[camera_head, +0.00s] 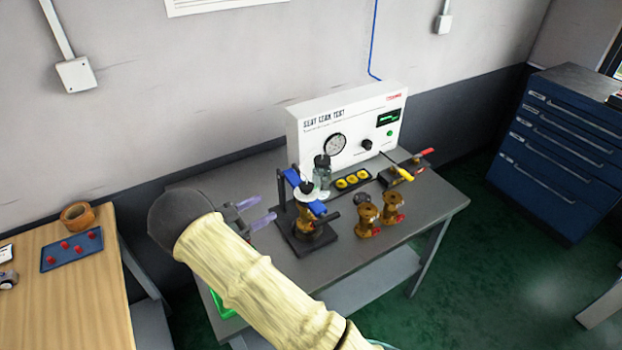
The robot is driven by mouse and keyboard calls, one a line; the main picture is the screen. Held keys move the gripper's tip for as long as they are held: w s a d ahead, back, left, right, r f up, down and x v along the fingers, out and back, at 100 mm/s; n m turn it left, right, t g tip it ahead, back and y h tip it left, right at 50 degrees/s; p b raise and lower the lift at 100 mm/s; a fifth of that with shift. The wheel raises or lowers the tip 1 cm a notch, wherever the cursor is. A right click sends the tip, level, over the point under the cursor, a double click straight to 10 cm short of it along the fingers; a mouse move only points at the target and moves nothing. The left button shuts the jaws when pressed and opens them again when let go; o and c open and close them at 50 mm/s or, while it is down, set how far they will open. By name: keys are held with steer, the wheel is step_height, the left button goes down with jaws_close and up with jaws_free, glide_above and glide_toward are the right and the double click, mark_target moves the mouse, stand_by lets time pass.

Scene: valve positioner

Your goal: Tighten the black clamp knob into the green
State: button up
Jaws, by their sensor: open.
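A dark clamp fixture (305,247) stands on the grey bench, with blue parts and a brass valve body (308,225) in it. A black knob (322,161) sits at its top, above a clear cylinder (322,177); this looks like the clamp knob. No green band can be made out on it at this size. My gripper (269,207) is open and appears empty, its two pale purple fingers pointing right toward the fixture. It is left of the fixture and apart from the knob in the picture. My arm hides part of the bench front.
The white test panel (308,142) behind has a gauge (335,144), a black dial (366,145) and a green display (388,117). A wooden table (75,300) stands left.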

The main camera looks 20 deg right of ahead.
mark_target(311, 182)
steer(key=shift+s+f, duration=0.1)
stand_by(0.3)
steer(key=p+x, duration=0.6)
steer(key=x, duration=1.1)
steer(key=shift+d, duration=0.1)
steer(key=c, duration=1)
steer(key=shift+o, duration=0.2)
steer(key=shift+b, duration=0.4)
steer(key=shift+f+b, duration=0.1)
steer(key=shift+b, duration=0.2)
